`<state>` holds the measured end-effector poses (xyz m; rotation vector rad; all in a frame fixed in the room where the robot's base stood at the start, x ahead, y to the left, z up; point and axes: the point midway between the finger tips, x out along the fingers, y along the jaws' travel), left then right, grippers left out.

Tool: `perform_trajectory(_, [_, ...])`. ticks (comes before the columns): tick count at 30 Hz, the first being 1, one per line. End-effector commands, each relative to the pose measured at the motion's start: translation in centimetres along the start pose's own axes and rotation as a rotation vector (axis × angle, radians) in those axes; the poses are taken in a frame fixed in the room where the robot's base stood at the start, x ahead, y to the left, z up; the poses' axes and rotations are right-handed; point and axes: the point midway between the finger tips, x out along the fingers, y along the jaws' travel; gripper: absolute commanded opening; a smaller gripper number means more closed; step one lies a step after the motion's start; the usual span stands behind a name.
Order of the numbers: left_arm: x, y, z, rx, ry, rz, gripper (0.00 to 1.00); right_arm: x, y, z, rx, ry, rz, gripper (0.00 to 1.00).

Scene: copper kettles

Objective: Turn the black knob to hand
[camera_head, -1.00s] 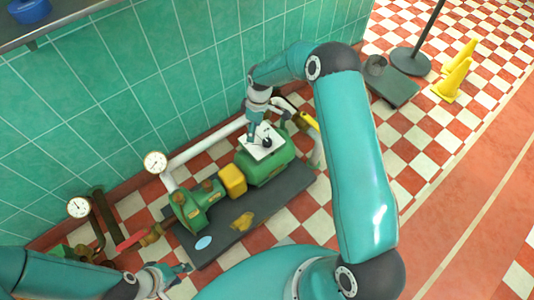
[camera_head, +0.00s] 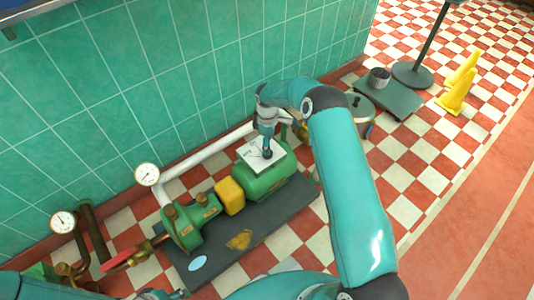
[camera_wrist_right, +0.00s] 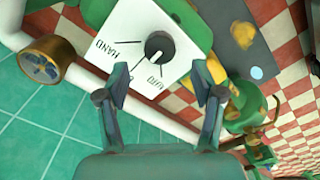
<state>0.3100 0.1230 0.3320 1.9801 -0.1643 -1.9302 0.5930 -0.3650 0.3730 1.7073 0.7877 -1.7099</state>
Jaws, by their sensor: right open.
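The black knob (camera_wrist_right: 158,45) sits on a white plate (camera_wrist_right: 125,30) marked HAND and AUTO. In the head view the plate (camera_head: 253,161) lies on top of the green motor (camera_head: 265,182). My right gripper (camera_wrist_right: 160,95) is open and empty, its fingertips apart on either side below the knob in the wrist picture. In the head view my right gripper (camera_head: 267,147) is above the plate and hides part of the knob. My left gripper (camera_head: 162,295) is mostly cut off at the bottom edge.
A yellow coupling guard (camera_head: 230,196) and green pump (camera_head: 192,222) stand beside the motor on a dark base (camera_head: 275,215). A white pipe (camera_head: 208,152) runs behind. A brass fitting (camera_wrist_right: 45,60) shows near the wrist. A metal pot (camera_head: 361,116) is right of the arm.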

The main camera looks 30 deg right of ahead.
Motion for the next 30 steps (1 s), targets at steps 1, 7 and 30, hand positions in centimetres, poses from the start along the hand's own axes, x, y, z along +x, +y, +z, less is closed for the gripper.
perform_trajectory(1, [0.6, -0.2, 0.0, 0.0, 0.0, 0.0, 0.4, 1.5, 0.0, 0.0, 0.0, 0.0, -0.001, 0.67])
perform_trajectory(7, [1.3, -0.5, 0.0, 0.0, 0.0, 0.0, 0.4, 4.4, 0.0, 0.0, 0.001, 0.0, -0.001, 0.67])
perform_trajectory(30, [1.5, -0.5, 0.0, 0.0, 0.0, 0.0, 0.4, 5.5, 0.0, -0.1, 0.0, 0.001, 0.0, 0.19])
